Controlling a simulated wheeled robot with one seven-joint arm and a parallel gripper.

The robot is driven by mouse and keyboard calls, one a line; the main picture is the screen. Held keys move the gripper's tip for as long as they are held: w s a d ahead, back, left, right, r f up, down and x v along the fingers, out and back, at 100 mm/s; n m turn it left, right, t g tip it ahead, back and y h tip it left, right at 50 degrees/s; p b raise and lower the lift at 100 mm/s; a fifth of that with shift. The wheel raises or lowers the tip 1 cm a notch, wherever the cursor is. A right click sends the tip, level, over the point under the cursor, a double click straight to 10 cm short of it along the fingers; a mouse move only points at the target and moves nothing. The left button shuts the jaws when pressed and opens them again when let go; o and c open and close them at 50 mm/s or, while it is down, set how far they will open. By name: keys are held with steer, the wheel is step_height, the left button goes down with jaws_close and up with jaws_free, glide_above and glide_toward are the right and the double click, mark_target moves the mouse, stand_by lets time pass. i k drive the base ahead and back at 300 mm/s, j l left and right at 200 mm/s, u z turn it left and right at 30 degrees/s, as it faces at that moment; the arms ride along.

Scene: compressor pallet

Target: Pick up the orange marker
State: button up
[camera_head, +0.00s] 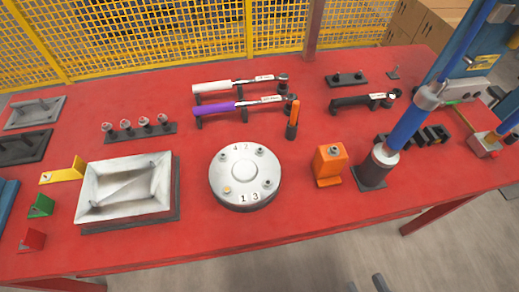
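The orange marker (294,111) stands upright in a small black holder (291,131) on the red table, right of the round grey plate. Its upper part is orange, and its lower end is hidden in the holder. Two dark grey tips, which look like the fingers of my gripper (366,284), show at the bottom edge. They are apart with nothing visible between them, far from the marker on the near side, off the table's front edge. The rest of the gripper is out of frame.
White-handled (213,87) and purple-handled wrenches (215,108) lie just left of the marker. A black-handled wrench (350,101) is to its right. The round plate (239,194), orange block (328,165) and blue column (411,120) stand nearer. A yellow mesh fence (150,40) runs behind.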

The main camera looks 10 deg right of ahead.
mark_target(294, 112)
steer(key=i+u, duration=0.1)
steer(key=u, duration=0.25)
steer(key=i+u, duration=0.15)
steer(key=u, duration=0.15)
steer(key=i+u, duration=0.1)
steer(key=u, duration=0.25)
